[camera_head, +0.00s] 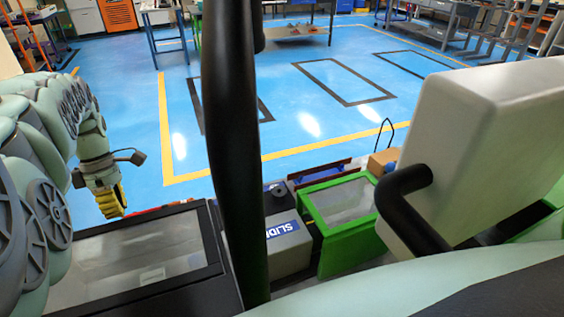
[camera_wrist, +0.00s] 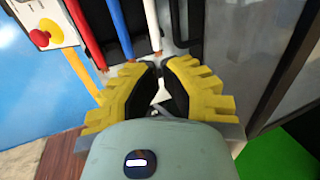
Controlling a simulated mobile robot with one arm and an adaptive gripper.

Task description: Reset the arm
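My gripper (camera_head: 111,196) hangs at the end of my arm on the left of the head view, its yellow fingers pointing down beside a dark-framed panel (camera_head: 130,262). In the wrist view my gripper (camera_wrist: 159,68) shows two yellow, stepped fingers with black inner pads. Their tips lean close together with a narrow gap between them. A small pale patch shows in the gap; I cannot tell what it is. I see no clear object held.
In the wrist view, coloured bars, among them a blue bar (camera_wrist: 112,22) and a red bar (camera_wrist: 85,32), lie beyond the fingertips. A red button (camera_wrist: 39,38) is upper left. In the head view, a green-framed box (camera_head: 345,205) stands centre right. Blue floor (camera_head: 290,125) beyond is open.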

